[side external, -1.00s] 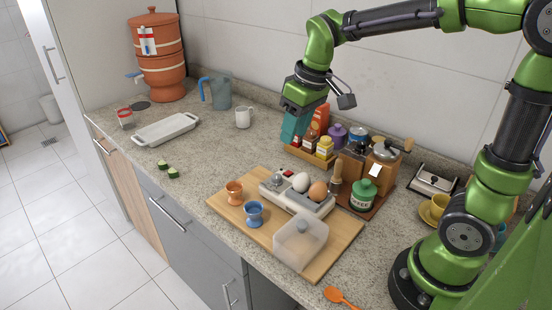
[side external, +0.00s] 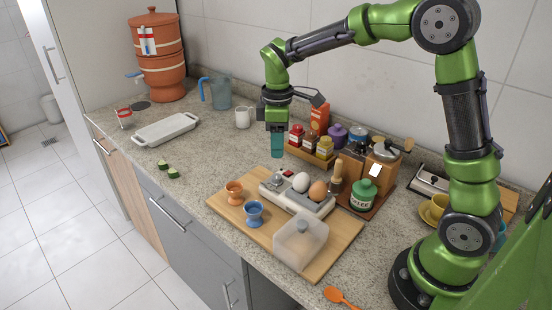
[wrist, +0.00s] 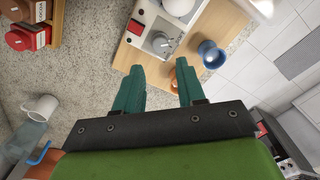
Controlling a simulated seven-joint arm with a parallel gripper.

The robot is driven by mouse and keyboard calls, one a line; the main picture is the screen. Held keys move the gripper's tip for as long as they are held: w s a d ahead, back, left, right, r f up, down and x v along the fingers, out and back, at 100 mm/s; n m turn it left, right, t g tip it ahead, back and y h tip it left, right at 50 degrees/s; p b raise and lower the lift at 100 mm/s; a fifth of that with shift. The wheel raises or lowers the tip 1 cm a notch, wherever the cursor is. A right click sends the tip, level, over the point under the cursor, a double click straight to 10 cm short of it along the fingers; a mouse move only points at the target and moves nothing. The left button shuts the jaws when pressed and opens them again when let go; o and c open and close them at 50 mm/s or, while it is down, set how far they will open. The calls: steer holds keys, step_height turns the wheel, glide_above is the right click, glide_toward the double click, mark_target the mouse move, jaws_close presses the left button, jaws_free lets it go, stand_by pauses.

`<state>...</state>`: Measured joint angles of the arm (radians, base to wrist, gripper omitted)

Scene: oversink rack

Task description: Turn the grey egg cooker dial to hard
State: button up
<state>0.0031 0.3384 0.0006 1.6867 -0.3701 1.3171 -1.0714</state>
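The egg cooker (side external: 312,207) is a pale grey and white base on a wooden board, holding a white egg (side external: 301,182) and a brown egg (side external: 318,190). Its grey dial (side external: 277,179) is at its left end, beside a red switch (side external: 288,172). In the wrist view the dial (wrist: 160,43) lies just beyond the fingertips, with a pointer mark; its setting is too small to read. My gripper (side external: 277,154) has teal fingers pointing down, above and behind the dial end, touching nothing. In the wrist view my gripper (wrist: 160,66) is open and empty.
A blue egg cup (side external: 254,213) and an orange egg cup (side external: 234,192) stand on the board (side external: 340,245) near the dial. A clear lid (side external: 300,243) lies at the front. A spice rack (side external: 309,155) stands right of my gripper.

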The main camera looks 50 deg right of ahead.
mark_target(277, 176)
step_height(277, 176, down, 9)
steer(key=shift+f, duration=0.1)
stand_by(0.3)
jaws_close()
